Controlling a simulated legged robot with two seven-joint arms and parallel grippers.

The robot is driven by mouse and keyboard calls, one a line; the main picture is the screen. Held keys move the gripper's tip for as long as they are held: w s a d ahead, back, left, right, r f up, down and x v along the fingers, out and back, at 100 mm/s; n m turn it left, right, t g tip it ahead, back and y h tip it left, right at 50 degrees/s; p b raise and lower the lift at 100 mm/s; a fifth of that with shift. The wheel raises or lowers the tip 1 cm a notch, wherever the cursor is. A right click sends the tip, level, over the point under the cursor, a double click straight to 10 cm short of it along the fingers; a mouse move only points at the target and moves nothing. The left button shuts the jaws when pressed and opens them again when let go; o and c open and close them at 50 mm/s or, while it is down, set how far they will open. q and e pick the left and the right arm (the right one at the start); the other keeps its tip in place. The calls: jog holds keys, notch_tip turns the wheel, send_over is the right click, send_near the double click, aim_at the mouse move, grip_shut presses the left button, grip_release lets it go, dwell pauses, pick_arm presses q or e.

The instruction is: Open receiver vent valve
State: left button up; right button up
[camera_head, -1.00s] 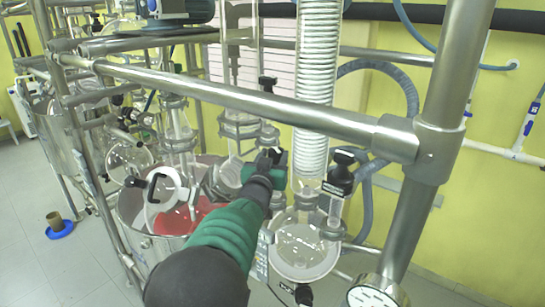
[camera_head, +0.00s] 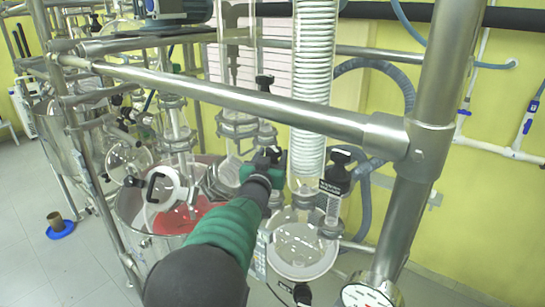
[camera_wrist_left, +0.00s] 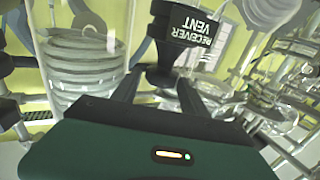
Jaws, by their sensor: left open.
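The receiver vent valve (camera_wrist_left: 188,32) shows in the left wrist view as a black block with upside-down white lettering, "RECEIVER VENT", and a narrower black neck. My left gripper (camera_wrist_left: 158,92) is open, its two dark fingers just below the valve in that picture, with the neck between their line and the label. No grip on it shows. In the head view my left gripper (camera_head: 270,160) reaches in among the glassware; its fingertips blend with dark fittings, so contact is unclear. My right gripper is out of view.
A steel frame rail (camera_head: 240,98) crosses above my left arm. A glass coil condenser (camera_head: 314,80) and another black-topped labelled valve body (camera_head: 336,178) stand right of the gripper. A round glass flask (camera_head: 302,250) is below. A steel vessel (camera_head: 130,205) with red contents is left.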

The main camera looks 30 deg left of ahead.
pick_arm(q)
jog(key=shift+f, duration=0.3)
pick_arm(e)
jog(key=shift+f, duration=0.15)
pick_arm(q)
jog(key=shift+s+d+f+b, duration=0.1)
jog(key=shift+s+f+b, duration=0.1)
jog(key=shift+b, duration=0.2)
jog(key=v, duration=1.6)
jog(key=shift+s+r+p, duration=0.25)
jog(key=shift+r+p, duration=0.2)
jog(key=shift+r, duration=0.05)
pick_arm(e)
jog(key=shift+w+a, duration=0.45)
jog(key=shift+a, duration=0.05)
